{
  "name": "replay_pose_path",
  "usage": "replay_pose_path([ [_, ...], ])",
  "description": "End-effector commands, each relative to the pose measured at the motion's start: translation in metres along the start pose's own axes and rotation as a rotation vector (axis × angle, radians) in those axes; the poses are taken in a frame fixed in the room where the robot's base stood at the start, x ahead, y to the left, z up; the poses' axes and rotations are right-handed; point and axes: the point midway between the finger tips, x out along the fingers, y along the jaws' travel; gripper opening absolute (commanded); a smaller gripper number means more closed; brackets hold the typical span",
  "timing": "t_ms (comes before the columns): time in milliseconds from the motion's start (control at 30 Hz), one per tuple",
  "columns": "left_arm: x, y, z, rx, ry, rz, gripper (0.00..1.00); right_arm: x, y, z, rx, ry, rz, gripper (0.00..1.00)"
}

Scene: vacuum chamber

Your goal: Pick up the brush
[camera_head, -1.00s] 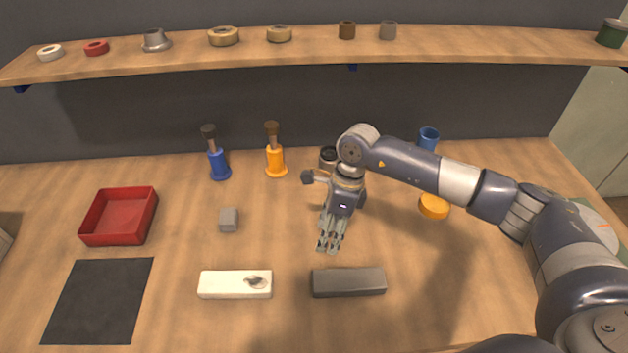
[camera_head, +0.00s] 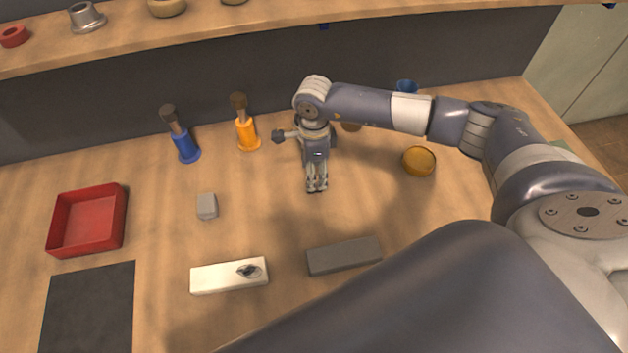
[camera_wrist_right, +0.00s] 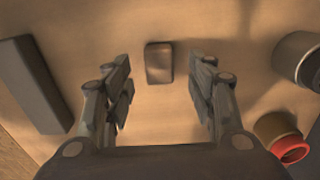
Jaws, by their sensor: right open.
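Two brushes with dark tips stand upright near the back of the table in the head view. One sits in a blue base (camera_head: 186,147), its tip (camera_head: 168,114) leaning slightly left. The other sits in an orange base (camera_head: 246,133), with its tip (camera_head: 238,100) up. My right gripper (camera_head: 317,188) points down over the table, to the right of and in front of the orange base, touching neither brush. In the right wrist view its fingers (camera_wrist_right: 162,88) are apart with nothing between them. My left gripper is out of view.
A small grey block (camera_head: 207,206), a white block (camera_head: 229,276), a dark grey bar (camera_head: 343,256), a red tray (camera_head: 53,222) and a black mat (camera_head: 88,305) lie on the table. A yellow round piece (camera_head: 418,161) is at right. A shelf (camera_head: 250,25) overhangs the back.

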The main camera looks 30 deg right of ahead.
Motion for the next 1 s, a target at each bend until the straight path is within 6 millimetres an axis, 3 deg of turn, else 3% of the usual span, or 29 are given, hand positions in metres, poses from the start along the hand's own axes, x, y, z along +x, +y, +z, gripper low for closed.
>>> replay_pose_path([
  [167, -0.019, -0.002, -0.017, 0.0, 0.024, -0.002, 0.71, 0.022, 0.003, -0.002, 0.0, 0.002, 0.006, 0.52],
  [300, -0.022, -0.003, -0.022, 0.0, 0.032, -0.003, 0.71, 0.04, 0.002, -0.002, 0.0, 0.002, 0.004, 0.52],
  [600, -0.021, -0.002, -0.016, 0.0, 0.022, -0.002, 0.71, 0.047, 0.001, -0.002, -0.001, 0.0, 0.001, 0.52],
  [633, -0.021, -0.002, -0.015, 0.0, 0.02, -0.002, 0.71, 0.047, 0.001, -0.002, -0.001, 0.001, 0.001, 0.49],
  [833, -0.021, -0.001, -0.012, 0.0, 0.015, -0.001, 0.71, 0.047, 0.001, -0.002, 0.0, 0.001, 0.002, 0.04],
  [1000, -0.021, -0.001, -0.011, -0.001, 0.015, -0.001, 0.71, 0.047, 0.001, -0.002, 0.0, 0.001, 0.001, 0.04],
])
